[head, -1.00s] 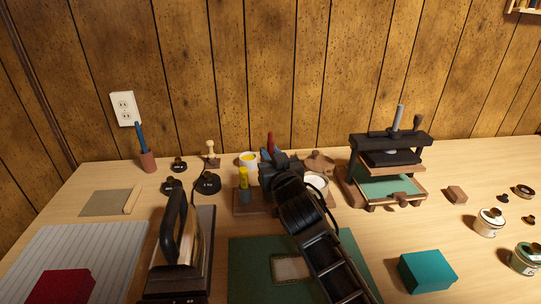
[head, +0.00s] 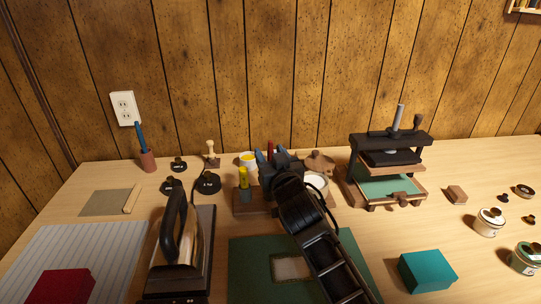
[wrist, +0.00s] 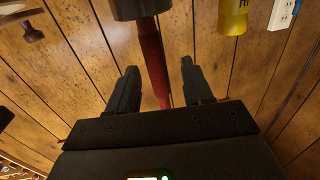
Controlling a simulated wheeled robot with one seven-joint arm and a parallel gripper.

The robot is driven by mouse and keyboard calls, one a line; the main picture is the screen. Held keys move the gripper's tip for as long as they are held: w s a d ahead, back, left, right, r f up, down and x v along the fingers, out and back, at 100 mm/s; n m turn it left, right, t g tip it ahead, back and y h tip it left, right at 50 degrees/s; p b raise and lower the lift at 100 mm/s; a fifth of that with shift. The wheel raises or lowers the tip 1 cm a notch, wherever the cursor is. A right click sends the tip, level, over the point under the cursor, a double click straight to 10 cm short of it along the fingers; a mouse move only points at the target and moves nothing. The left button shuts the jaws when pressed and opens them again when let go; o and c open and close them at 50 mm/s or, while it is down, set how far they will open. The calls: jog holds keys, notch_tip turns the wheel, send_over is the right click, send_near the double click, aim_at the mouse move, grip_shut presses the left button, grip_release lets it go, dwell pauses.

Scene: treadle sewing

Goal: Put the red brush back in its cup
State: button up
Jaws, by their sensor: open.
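The red brush (wrist: 151,55) runs between my open fingers in the wrist view, touching neither visibly. Its end at the picture's top meets a dark cylinder (wrist: 140,8), which looks like a cup; how deep the brush sits in it is hidden. In the head view a short piece of the red brush (head: 270,148) shows upright between the fingers, and my gripper hides the rest and the cup. My gripper (head: 269,157) also shows in the wrist view (wrist: 159,68); it is open around the brush, above the wooden stand (head: 246,208).
A white-filled pot (head: 316,181) and a brown lid (head: 318,161) are close on the right. A press (head: 388,165) stands farther right, an iron (head: 180,240) front left.

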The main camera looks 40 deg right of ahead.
jog(key=v, duration=0.7)
jog(key=shift+s+a+b, duration=0.15)
jog(key=shift+s+b, duration=0.2)
dwell(0.4)
